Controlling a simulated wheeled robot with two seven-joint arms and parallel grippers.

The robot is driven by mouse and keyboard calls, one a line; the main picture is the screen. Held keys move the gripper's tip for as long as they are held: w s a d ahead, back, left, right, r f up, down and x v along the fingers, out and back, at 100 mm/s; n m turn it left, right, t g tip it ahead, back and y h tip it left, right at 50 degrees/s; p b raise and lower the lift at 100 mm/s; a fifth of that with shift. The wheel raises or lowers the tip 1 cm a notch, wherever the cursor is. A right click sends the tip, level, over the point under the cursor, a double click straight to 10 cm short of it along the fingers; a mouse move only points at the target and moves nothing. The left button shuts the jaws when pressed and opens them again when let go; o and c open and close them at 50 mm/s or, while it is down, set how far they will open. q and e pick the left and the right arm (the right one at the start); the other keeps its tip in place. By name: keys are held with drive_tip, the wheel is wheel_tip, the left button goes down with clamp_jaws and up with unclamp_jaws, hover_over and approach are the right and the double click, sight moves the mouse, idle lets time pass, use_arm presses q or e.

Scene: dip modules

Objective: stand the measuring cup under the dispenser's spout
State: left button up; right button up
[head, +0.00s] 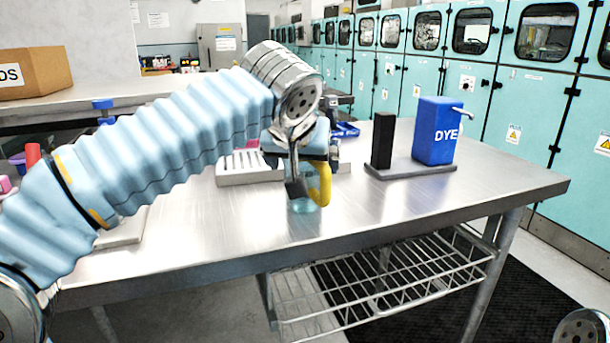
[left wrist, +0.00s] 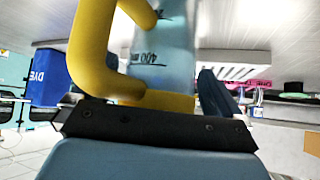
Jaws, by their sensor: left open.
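The measuring cup (head: 303,205), clear pale blue with a yellow handle (head: 322,185), appears upright on the steel table, mostly hidden behind my left gripper. In the left wrist view the cup's marked wall (left wrist: 165,45) and handle (left wrist: 90,50) are close beside the fingers. My left gripper (head: 297,188) is open and points down at the cup near the handle. The blue dispenser (head: 435,135) marked DYE stands to the right, and its silver spout (head: 463,112) sticks out at its upper right. It also shows in the left wrist view (left wrist: 50,78). My right gripper is out of view.
A black block (head: 382,140) stands left of the dispenser on the same grey base (head: 410,172). A white slotted rack (head: 235,180) lies behind my left arm.

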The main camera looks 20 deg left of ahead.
use_arm(q)
drive_tip(key=c, duration=1.1)
drive_tip(key=shift+r, duration=0.15)
